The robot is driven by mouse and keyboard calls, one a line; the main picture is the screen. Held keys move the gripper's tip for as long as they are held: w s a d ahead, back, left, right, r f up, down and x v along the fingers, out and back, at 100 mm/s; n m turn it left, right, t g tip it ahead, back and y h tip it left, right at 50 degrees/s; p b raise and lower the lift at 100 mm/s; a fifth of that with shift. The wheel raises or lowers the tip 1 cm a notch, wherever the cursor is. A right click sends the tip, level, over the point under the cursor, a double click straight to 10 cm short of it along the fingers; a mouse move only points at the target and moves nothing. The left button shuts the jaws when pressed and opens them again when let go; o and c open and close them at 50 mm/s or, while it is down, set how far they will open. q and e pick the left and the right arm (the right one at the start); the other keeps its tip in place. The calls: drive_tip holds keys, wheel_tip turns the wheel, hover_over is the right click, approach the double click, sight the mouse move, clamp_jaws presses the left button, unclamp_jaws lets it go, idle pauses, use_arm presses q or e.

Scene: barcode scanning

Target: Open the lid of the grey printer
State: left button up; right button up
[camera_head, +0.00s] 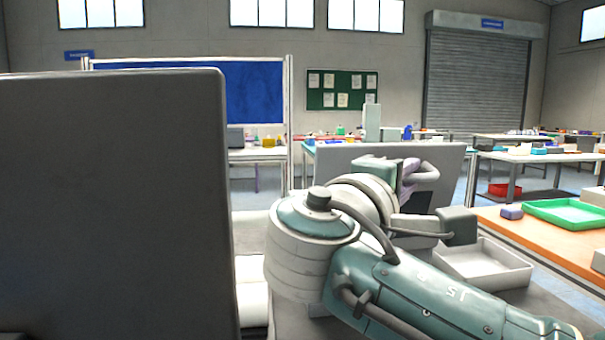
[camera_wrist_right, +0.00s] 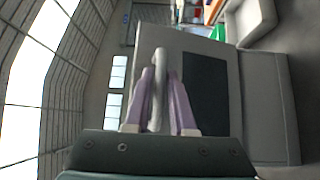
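The grey printer's panel (camera_head: 446,160) with a dark window stands roughly upright behind my right arm in the head view; it also shows in the right wrist view (camera_wrist_right: 213,46). I cannot tell how far the lid is open. A pale loop handle (camera_head: 424,172) projects from that panel. My right gripper (camera_wrist_right: 160,75) has its two purple fingers on either side of the handle (camera_wrist_right: 157,90), close against it, and looks shut on it. In the head view my right wrist hides most of the fingers and the printer's lower part. My left gripper is not in view.
A large dark grey panel (camera_head: 110,200) fills the left foreground. A white open tray (camera_head: 484,268) lies right of my arm. An orange table (camera_head: 540,233) at the right holds a green tray (camera_head: 568,213) and a small purple item (camera_head: 511,212). More tables stand farther back.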

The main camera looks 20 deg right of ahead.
clamp_jaws()
idle(1.0)
